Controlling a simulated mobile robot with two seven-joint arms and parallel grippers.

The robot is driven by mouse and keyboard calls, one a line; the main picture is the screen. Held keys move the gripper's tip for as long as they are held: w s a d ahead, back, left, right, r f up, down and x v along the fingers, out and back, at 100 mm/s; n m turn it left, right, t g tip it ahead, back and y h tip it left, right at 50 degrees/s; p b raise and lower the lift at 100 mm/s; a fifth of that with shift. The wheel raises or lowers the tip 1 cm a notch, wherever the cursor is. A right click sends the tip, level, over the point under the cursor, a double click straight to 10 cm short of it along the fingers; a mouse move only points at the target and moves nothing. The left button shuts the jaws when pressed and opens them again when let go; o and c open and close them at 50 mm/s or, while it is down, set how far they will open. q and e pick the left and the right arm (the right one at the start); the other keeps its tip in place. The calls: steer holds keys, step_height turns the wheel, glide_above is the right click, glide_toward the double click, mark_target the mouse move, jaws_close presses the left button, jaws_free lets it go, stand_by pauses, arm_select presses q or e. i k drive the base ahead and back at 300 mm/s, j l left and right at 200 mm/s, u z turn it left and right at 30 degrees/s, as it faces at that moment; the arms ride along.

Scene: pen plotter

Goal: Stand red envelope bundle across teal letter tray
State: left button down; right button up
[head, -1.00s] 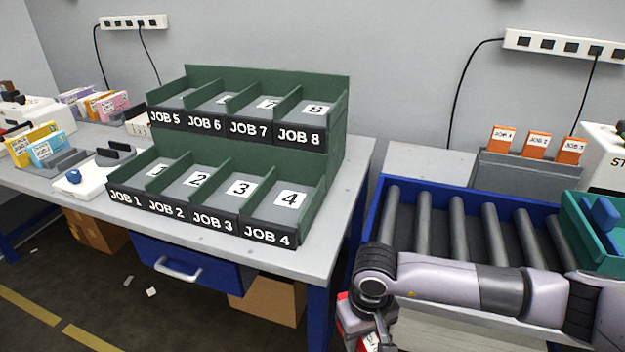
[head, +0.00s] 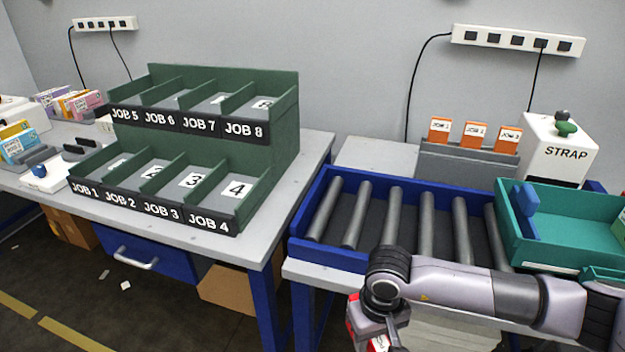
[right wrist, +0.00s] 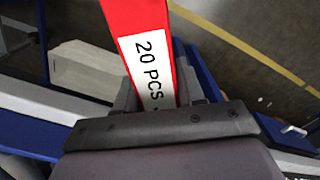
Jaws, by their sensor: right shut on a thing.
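The red envelope bundle (right wrist: 142,35) with a white "20 PCS" label is in the right wrist view, clamped between the fingers of my right gripper (right wrist: 155,98). In the head view only a bit of the red bundle (head: 353,316) shows beside my right gripper (head: 372,335) at the bottom edge, in front of the roller conveyor. The teal letter tray (head: 560,215) stands at the right end of the conveyor, partly cut off by the frame. A blue upright piece stands inside its left end. My left gripper is not in view.
A blue-framed roller conveyor (head: 330,252) runs left of the tray, its rollers bare. Behind it are a grey rack with orange job cards (head: 460,165) and a white STRAP machine (head: 556,150). A green job sorter (head: 225,145) stands on the left table.

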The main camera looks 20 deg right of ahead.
mark_target(584, 244)
steer(key=k+l, duration=0.15)
steer(key=l, duration=0.2)
steer(key=k+l+z, duration=0.1)
steer(key=l, duration=0.25)
steer(key=k+l, duration=0.25)
steer(key=l, duration=0.15)
steer(key=k+l+z, duration=0.15)
steer(key=l, duration=0.2)
steer(key=k+l, duration=0.15)
steer(key=l, duration=0.25)
